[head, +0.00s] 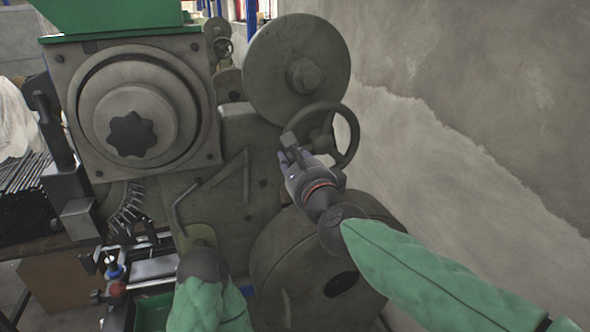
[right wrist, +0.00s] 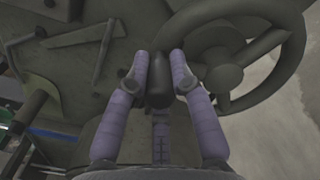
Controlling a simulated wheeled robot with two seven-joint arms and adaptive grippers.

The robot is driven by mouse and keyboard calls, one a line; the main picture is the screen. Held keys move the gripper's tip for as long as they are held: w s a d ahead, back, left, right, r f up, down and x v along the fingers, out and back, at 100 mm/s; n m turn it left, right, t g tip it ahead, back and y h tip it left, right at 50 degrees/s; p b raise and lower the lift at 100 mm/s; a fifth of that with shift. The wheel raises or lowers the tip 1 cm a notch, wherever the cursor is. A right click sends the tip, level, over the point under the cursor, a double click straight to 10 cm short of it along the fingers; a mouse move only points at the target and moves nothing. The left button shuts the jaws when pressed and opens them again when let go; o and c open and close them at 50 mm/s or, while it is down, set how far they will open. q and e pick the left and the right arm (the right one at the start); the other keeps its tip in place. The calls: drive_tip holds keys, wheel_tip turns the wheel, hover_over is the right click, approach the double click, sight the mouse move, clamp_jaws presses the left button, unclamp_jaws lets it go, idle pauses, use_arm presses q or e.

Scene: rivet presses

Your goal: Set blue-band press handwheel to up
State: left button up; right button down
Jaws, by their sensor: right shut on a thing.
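The handwheel (head: 352,122) is a dark spoked wheel on the right side of the large grey-green press. Its crank handle (head: 289,140) is at the wheel's left side. My right gripper (head: 292,158) is shut on this handle. In the right wrist view the dark handle (right wrist: 159,82) stands between the two purple fingers of my right gripper (right wrist: 160,62), with the wheel rim (right wrist: 293,62) to the right. My left arm's green sleeve shows at the bottom of the head view, but its gripper cannot be made out.
A big round disc (head: 297,70) sits above the handwheel and a larger drum (head: 305,262) below it. A bare concrete wall (head: 480,110) is at the right. A small part with a blue ring (head: 115,271) is at the lower left, by a green tray (head: 152,313).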

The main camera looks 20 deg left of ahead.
sight(299, 121)
drive_tip(key=r+m, duration=0.2)
drive_tip(key=m, duration=0.1)
drive_tip(key=r+m, duration=0.1)
drive_tip(key=shift+w+d+r+m, duration=0.2)
drive_tip(key=shift+d+r+m, duration=0.1)
drive_tip(key=shift+r, duration=0.1)
drive_tip(key=shift+w+d+r+m+p, duration=0.2)
drive_tip(key=shift+r+m, duration=0.2)
drive_tip(key=shift+m, duration=0.15)
drive_tip(key=shift+w+d+r+m+p, duration=0.1)
drive_tip(key=shift+d+r+m+p, duration=0.1)
drive_tip(key=shift+r+m, duration=0.3)
drive_tip(key=shift+w+d+r+m, duration=0.15)
drive_tip(key=shift+d+r+m, duration=0.1)
drive_tip(key=shift+m, duration=0.35)
drive_tip(key=shift+w+d+r+m, duration=0.15)
drive_tip(key=shift+r+m, duration=0.1)
drive_tip(key=shift+m, duration=0.3)
drive_tip(key=c, duration=1.1)
unclamp_jaws()
drive_tip(key=shift+f, duration=0.1)
drive_tip(key=v, duration=1.2)
